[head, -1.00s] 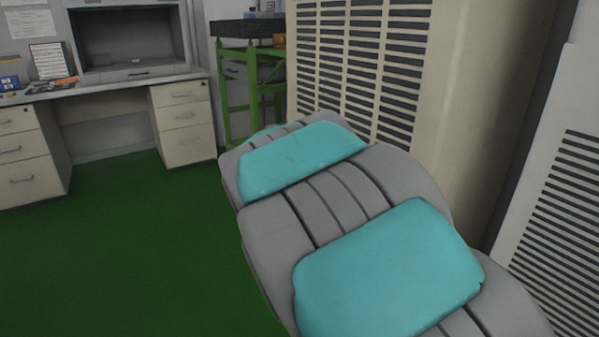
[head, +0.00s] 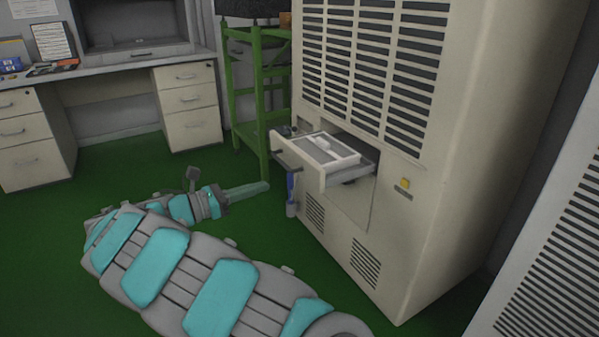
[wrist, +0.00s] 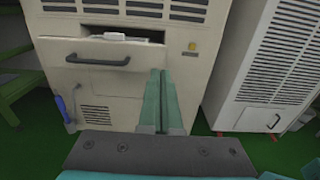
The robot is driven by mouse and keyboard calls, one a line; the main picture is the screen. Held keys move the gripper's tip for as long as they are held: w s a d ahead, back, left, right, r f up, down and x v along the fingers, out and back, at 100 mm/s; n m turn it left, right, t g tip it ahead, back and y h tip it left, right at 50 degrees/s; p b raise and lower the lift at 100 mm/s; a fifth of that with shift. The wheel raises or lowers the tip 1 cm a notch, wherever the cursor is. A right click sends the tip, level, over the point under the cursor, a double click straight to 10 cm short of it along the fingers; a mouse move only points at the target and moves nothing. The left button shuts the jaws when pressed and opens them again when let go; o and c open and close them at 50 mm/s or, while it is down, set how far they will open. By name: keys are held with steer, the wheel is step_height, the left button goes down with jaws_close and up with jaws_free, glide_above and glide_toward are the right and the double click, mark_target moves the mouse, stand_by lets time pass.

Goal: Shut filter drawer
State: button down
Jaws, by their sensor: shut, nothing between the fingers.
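The filter drawer (head: 318,157) sticks out open from the front of a large cream cabinet (head: 400,130) in the head view. A light frame lies inside it. The wrist view shows the drawer front (wrist: 100,58) with its dark bar handle, at the upper left. My gripper (head: 262,188) is low, to the left of the cabinet, pointing toward it and apart from the drawer. In the wrist view my gripper (wrist: 162,102) has its two teal fingers together, empty, to the right of the drawer handle.
A green metal stand (head: 258,95) is behind, left of the cabinet. A blue-handled item (head: 291,190) hangs below the drawer. A desk with drawers (head: 190,105) stands at the back left. A white vented cabinet (head: 545,230) is at right. Green floor is free at left.

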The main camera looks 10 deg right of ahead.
mark_target(317, 170)
steer(key=x, duration=1.4)
